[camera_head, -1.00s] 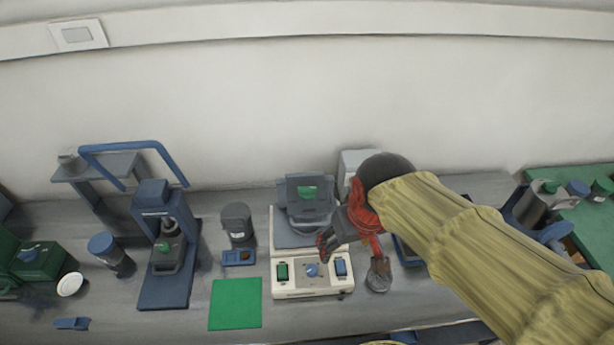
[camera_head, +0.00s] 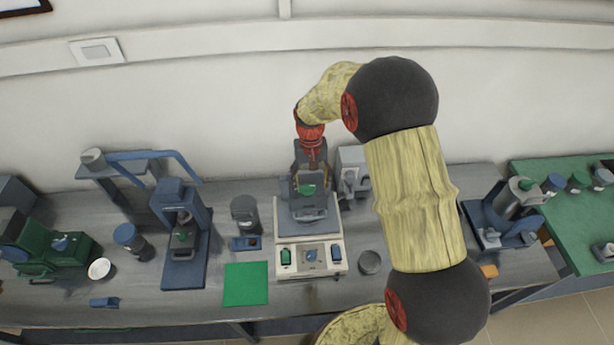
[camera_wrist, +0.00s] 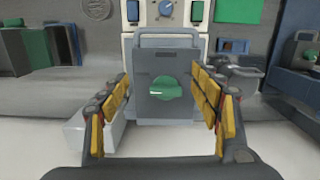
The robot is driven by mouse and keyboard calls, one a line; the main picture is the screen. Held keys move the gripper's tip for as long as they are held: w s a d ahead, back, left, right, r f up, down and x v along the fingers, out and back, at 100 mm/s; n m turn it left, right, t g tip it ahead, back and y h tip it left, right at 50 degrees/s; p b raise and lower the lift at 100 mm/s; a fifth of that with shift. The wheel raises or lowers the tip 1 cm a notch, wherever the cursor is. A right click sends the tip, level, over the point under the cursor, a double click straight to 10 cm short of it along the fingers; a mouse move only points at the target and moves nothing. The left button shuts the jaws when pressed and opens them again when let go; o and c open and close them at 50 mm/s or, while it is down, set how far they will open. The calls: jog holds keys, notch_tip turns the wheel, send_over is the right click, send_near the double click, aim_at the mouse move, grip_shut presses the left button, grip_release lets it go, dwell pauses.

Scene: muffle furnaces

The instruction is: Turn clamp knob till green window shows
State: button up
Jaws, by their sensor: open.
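A green knob (camera_wrist: 165,87) sits on the face of a grey clamp plate (camera_wrist: 150,115) with a handle loop. In the head view the knob (camera_head: 307,189) shows on the grey device above the cream control box (camera_head: 310,270). My gripper (camera_wrist: 162,82) is open, one yellow-padded finger on each side of the knob, apart from it in the picture. In the head view my gripper (camera_head: 309,168) hangs over the device and hides part of it. The knob's depth from the fingertips cannot be told. I cannot make out a green indicator window on the clamp.
The control box carries a blue dial (camera_head: 310,255) and two switches. A grey-white unit (camera_head: 353,172) stands close behind right. A blue-framed press (camera_head: 182,235) and a dark cylinder (camera_head: 244,215) stand left. A green mat (camera_head: 246,284) lies in front.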

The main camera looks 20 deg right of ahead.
jog(key=r, duration=0.1)
send_over(307, 185)
jog(key=shift+s+m+t, duration=0.15)
jog(key=shift+m+t, duration=0.15)
jog(key=shift+t, duration=0.1)
jog(key=shift+f+p, duration=0.5)
jog(key=shift+f, duration=3.2)
jog(key=c, duration=0.3)
jog(key=c, duration=0.8)
jog(key=shift+c, duration=0.3)
